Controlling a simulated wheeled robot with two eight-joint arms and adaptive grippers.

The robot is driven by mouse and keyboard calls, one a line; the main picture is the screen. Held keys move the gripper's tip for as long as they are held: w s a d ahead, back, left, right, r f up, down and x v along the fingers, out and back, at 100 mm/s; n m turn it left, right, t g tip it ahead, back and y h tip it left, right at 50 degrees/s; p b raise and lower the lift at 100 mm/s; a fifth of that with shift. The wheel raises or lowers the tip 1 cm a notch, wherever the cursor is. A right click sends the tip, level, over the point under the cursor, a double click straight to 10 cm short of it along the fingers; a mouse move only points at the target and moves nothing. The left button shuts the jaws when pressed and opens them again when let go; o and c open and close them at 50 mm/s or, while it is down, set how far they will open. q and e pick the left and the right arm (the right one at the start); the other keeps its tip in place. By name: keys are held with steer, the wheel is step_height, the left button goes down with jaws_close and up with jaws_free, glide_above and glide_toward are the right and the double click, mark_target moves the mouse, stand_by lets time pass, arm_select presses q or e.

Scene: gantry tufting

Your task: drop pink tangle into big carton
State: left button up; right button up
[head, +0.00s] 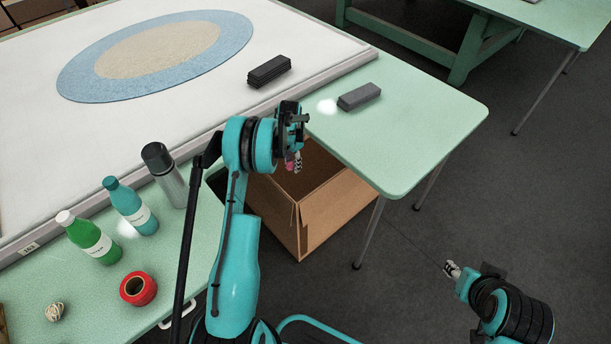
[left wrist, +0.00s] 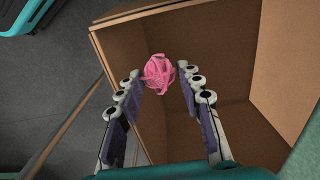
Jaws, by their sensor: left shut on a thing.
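The pink tangle (left wrist: 159,70) is a small ball of pink strands between the fingertips of my left gripper (left wrist: 158,82). In the head view, only a bit of the pink tangle (head: 289,165) shows below the wrist of my left gripper (head: 294,163). The gripper is shut on it. The big carton (head: 318,222) is an open brown box on the floor under the table edge. In the left wrist view, the tangle appears in front of the carton's inside (left wrist: 215,60). My right gripper (head: 452,270) is at lower right over the floor, too small to read its opening.
A green table (head: 430,120) with a grey block (head: 359,96) borders the carton. A black block (head: 269,70) lies on the white frame. Left are a steel flask (head: 172,185), teal bottle (head: 132,207), green bottle (head: 90,238), red roll (head: 138,289) and cream ball (head: 54,312).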

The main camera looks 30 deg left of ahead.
arm_select(q)
steer(key=shift+f+b, duration=0.4)
steer(key=shift+f, duration=0.8)
steer(key=o, duration=0.8)
steer(key=shift+r, duration=0.1)
step_height(320, 180, up, 12)
steer(key=shift+f, duration=0.1)
steer(key=shift+d, duration=0.1)
